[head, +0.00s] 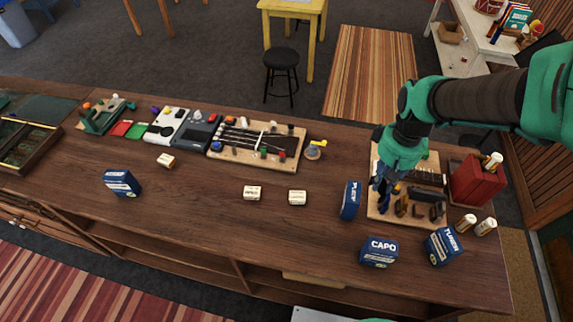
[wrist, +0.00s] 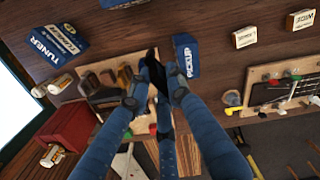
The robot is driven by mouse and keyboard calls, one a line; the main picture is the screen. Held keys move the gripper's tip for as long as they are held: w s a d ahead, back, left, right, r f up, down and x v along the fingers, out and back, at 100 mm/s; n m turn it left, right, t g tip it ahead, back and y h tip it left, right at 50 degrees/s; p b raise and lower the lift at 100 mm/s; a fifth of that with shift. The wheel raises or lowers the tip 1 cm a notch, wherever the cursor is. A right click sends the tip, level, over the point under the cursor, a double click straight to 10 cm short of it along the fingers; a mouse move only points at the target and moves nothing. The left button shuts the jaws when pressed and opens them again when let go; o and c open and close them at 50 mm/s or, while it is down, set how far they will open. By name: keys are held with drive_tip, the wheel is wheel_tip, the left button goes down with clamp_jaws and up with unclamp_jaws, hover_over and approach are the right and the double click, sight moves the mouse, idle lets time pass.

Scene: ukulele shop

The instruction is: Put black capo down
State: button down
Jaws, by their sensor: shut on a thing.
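My gripper (head: 384,186) is over the left part of a light wooden board (head: 408,218) at the right of the counter. In the wrist view its blue fingers (wrist: 153,88) are closed on a dark piece, the black capo (wrist: 152,60), which sticks out beyond the fingertips. The fingers hide much of it, and I cannot tell whether it touches the board. Several brown and dark capos (head: 419,209) stand on the board just right of my gripper.
A blue PICKUP box (head: 350,199) stands close left of the board. A CAPO box (head: 379,252) and a TUNER box (head: 443,246) are in front. A red box (head: 478,181) is at the right. The counter's middle is mostly clear.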

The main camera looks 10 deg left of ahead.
drive_tip(key=w+a+n, duration=0.2)
drive_tip(key=a+n, duration=0.2)
drive_tip(key=a, duration=0.9)
drive_tip(key=s+a+f+n, duration=0.1)
drive_tip(key=s+a+n, duration=0.3)
drive_tip(key=a, duration=1.1)
drive_tip(key=s+a+n, duration=0.4)
drive_tip(key=a, duration=1.1)
wheel_tip(320, 180, down, 12)
drive_tip(key=shift+s+a+f, duration=0.15)
drive_tip(key=shift+s, duration=0.1)
drive_tip(key=w+a+f, duration=0.1)
drive_tip(key=w+a, duration=0.9)
drive_tip(key=a, duration=0.2)
drive_tip(key=shift+w+f+p, duration=0.2)
drive_tip(key=shift+p, duration=0.15)
drive_tip(key=shift+f, duration=0.15)
drive_tip(key=shift+a+f, duration=0.1)
drive_tip(key=shift+f, duration=1.55)
